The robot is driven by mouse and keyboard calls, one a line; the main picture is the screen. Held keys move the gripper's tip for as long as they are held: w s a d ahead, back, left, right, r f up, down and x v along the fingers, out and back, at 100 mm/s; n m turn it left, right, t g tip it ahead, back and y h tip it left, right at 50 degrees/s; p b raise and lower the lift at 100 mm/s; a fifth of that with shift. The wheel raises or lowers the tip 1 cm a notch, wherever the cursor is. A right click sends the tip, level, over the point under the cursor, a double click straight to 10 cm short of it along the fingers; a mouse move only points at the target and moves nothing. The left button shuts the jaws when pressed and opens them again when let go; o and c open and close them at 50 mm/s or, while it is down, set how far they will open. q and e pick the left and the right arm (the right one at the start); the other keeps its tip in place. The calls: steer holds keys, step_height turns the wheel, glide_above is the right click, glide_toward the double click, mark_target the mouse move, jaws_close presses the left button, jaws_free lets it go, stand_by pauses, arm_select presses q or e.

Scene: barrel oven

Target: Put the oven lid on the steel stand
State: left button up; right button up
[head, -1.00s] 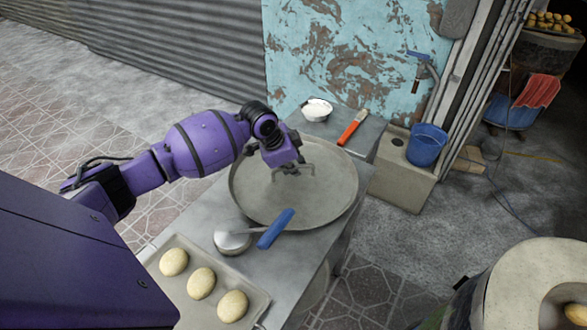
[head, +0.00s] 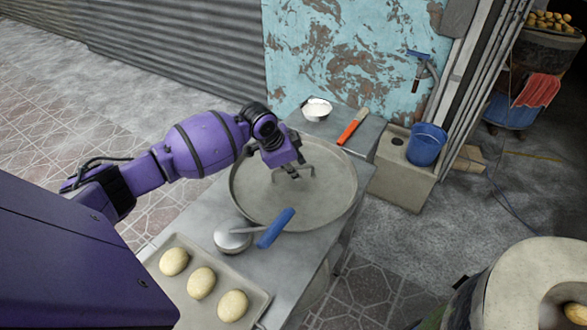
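The oven lid (head: 325,195) is a large round grey metal disc with a raised rim and a bar handle (head: 308,177) at its middle. It lies flat on the steel stand (head: 270,262), a grey metal table. My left gripper (head: 290,172) is over the lid, close to the left end of the handle; whether its fingers are open or touch the handle is too small to tell. My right gripper is not in view.
A white bowl (head: 317,109) and a red-handled brush (head: 352,128) lie behind. The barrel oven (head: 525,290) stands at lower right.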

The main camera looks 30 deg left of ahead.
arm_select(q)
steer(key=p+v, duration=0.1)
steer(key=v, duration=1)
steer(key=shift+s+r, duration=0.2)
steer(key=shift+r, duration=0.15)
